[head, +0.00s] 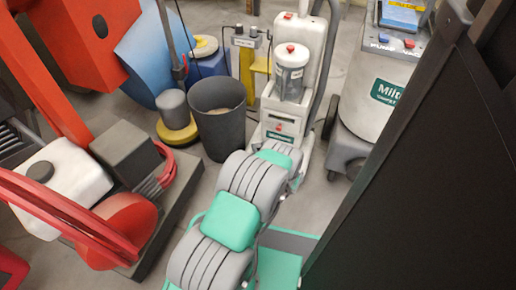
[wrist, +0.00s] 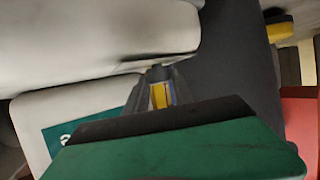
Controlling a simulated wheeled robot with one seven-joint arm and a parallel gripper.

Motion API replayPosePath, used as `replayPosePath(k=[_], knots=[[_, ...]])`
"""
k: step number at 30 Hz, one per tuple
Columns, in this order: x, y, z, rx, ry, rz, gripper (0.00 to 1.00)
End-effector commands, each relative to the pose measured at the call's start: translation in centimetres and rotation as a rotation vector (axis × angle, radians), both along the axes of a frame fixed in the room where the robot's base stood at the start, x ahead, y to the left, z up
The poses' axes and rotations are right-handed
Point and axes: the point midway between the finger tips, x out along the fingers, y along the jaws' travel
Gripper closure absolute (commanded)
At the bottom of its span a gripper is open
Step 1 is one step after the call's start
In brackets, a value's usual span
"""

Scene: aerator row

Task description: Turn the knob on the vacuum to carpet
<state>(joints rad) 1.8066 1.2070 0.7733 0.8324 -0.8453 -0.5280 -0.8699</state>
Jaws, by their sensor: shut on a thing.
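A white upright vacuum (head: 308,62) stands at the middle back of the head view. My gripper (wrist: 159,76) is shut at the vacuum's body, on a small dark piece that looks like the knob. The fingers hide most of the knob, so its setting cannot be read. In the head view my arm hides the gripper.
A dark grey bin (head: 219,120) stands just left of the vacuum. A larger grey vacuum (head: 375,100) stands at the right, partly behind a black panel (head: 430,190). Red machinery (head: 60,90) crowds the left. Bare floor shows in small gaps.

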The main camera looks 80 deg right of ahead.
Motion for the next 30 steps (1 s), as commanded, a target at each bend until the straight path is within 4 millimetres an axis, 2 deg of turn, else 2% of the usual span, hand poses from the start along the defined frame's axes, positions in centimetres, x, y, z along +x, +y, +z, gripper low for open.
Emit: replayPosePath(k=[1,10,26,27,30], knots=[[-0.44,-0.13,-0.17,-0.001,0.005,0.022,1.0],[-0.31,-0.16,-0.22,0.002,0.007,0.144,1.0],[-0.3,-0.18,-0.31,0.003,0.009,0.167,1.0],[-0.3,-0.18,-0.31,0.003,0.009,0.167,0.68],[-0.26,-0.18,-0.27,0.002,0.007,0.167,0.6]])
